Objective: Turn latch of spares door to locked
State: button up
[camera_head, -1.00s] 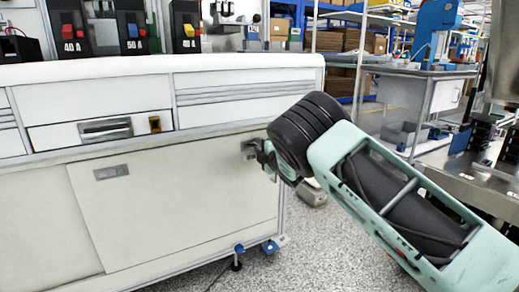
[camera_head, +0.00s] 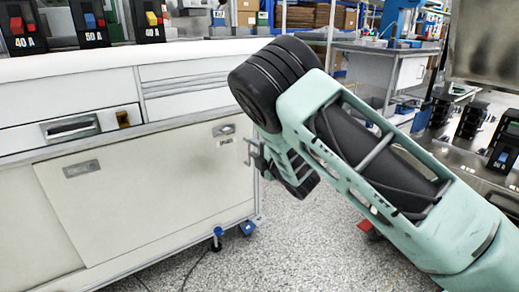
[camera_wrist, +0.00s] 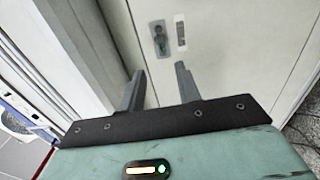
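The spares door (camera_head: 150,200) is the pale lower cabinet panel and looks shut. A small metal latch plate (camera_head: 224,130) sits at its upper right corner, with a small label (camera_head: 223,143) below it. In the wrist view the latch (camera_wrist: 160,40) is a grey plate with a darker piece on it, beside the label (camera_wrist: 181,32); I cannot tell which way it is turned. My gripper (camera_head: 250,152) is just right of the latch, apart from it. In the wrist view my gripper (camera_wrist: 159,72) is open and empty, its fingers pointing towards the latch.
Above the door is a drawer with a recessed handle (camera_head: 70,128). Breakers (camera_head: 90,22) stand on the cabinet's worktop (camera_head: 130,60). A second bench (camera_head: 500,165) with dark modules is at the right.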

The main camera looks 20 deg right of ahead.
jog(key=shift+v, duration=1.15)
